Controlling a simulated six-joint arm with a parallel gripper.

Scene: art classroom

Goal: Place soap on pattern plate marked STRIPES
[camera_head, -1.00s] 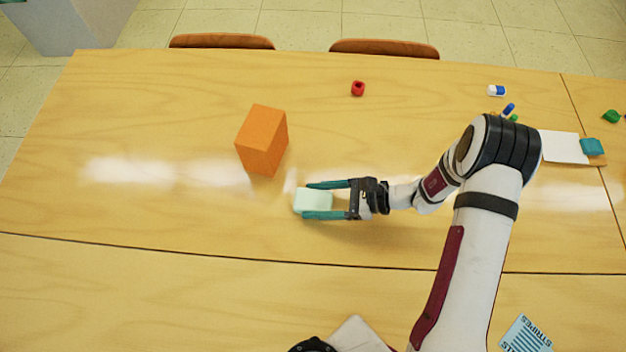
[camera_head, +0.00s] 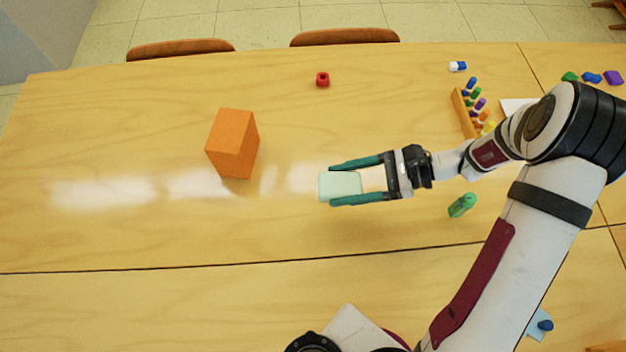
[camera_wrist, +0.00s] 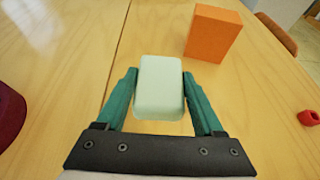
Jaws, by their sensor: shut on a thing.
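The soap is a pale mint-green rounded block (camera_head: 339,187). My gripper (camera_head: 357,180), with teal fingers, is shut on the soap, one finger along each of two opposite sides. The soap also shows in the wrist view (camera_wrist: 160,85), between the two fingers (camera_wrist: 159,95). It seems to be held above the table, but its height is hard to judge. The STRIPES lettering is not visible now; my arm covers much of the lower right in the head view. A light blue flat piece (camera_head: 536,324) shows partly beside my arm there, its marking unreadable.
An orange box (camera_head: 232,144) stands left of the soap, and it shows in the wrist view (camera_wrist: 212,33). A green object (camera_head: 462,205) lies under my arm. A wooden rack (camera_head: 464,114) with coloured pieces and a red object (camera_head: 322,79) are farther back. The front left is clear.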

